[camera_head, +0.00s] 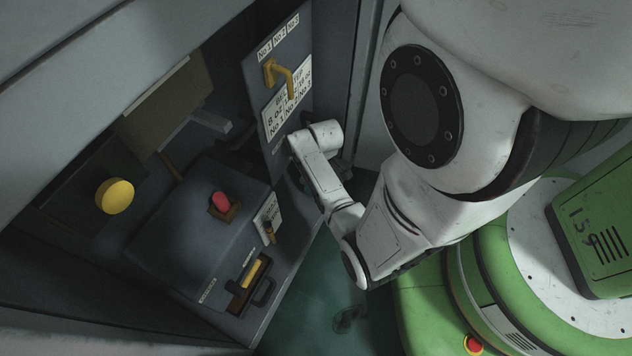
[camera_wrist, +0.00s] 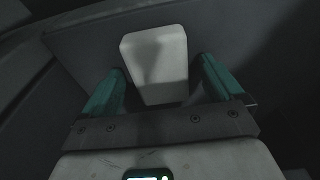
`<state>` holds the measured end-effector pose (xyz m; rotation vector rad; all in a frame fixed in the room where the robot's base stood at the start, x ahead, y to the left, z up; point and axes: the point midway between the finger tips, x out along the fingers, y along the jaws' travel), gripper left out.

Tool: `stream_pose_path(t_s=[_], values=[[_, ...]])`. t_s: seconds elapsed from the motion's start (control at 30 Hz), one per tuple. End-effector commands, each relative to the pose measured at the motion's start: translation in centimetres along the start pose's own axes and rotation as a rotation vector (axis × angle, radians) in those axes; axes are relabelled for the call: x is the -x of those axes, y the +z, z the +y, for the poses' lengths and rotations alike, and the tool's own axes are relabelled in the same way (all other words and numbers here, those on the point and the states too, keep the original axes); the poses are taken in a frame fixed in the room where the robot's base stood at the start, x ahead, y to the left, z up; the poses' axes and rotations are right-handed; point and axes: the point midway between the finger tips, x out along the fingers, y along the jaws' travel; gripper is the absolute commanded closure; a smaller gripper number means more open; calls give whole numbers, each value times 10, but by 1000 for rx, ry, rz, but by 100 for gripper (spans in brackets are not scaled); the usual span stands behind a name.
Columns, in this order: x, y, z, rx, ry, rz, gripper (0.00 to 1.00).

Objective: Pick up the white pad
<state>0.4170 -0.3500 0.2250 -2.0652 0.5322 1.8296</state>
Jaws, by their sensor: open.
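The white pad (camera_wrist: 155,52) is a pale block with rounded corners in the upper middle of the wrist view. A dark shadow falls across its face. My gripper (camera_wrist: 161,68) is open, with one teal finger on each side of the pad's lower part. Gaps show between the fingers and the pad, and I cannot tell how far the pad lies beyond the fingertips. In the head view, my arm reaches down beside an upright dark panel; I cannot make out the gripper's fingers or the pad there.
Green floor (camera_head: 320,300) shows below.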

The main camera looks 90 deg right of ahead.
Motion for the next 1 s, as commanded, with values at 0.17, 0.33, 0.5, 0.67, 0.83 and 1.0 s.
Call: stream_pose_path(t_s=[0.17,0.33,0.5,0.67,0.83,1.0], values=[[1,0,0,0,0,0,10],[1,0,0,0,0,0,26],[1,0,0,0,0,0,43],[1,0,0,0,-1,0,58],[1,0,0,0,0,0,66],[2,0,0,0,0,0,67]])
